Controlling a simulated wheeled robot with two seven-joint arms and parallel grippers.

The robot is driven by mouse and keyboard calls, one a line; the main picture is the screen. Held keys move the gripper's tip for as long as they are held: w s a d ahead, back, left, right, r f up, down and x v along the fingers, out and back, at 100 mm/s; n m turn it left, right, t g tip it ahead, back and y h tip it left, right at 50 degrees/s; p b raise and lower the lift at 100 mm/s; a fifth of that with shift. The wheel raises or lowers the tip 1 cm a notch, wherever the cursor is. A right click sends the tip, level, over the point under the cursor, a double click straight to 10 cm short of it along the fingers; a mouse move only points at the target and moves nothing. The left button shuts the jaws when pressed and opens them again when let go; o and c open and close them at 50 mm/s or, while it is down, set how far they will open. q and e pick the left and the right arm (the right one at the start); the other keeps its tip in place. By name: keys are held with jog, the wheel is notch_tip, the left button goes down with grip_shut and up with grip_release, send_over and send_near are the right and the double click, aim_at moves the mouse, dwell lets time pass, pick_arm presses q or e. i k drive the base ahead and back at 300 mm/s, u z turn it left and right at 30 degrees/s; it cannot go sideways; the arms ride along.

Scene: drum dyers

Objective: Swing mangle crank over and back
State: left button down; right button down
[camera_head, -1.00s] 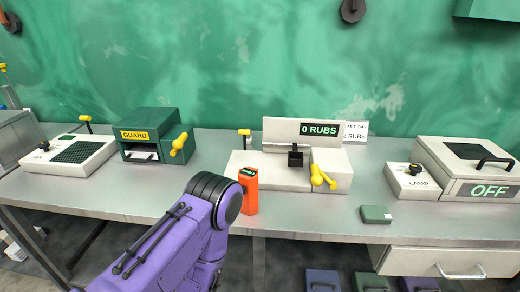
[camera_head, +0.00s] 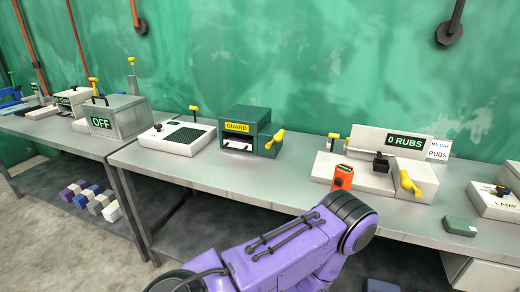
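The mangle appears to be the green box (camera_head: 246,123) with a yellow "GUARD" label, standing on the grey bench in the head view. It has a dark slot in front with a white strip in it. Its yellow crank (camera_head: 275,139) sits on the right side, tilted, with its upper end leaning right. A purple arm of mine crosses the bottom of the view with its dark joint in front of the bench edge. Neither gripper shows, and nothing of mine is seen touching the crank.
Right of the mangle stand an orange device (camera_head: 343,177) and a white rub tester (camera_head: 373,172) reading "0 RUBS", with its own yellow crank (camera_head: 408,184). A white panel unit (camera_head: 178,137) stands left. Bare bench (camera_head: 270,180) lies in front of the mangle.

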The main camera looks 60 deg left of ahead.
aim_at(277, 138)
jog(key=z, duration=0.45)
jog(key=k, duration=0.1)
jog(key=u, duration=1.4)
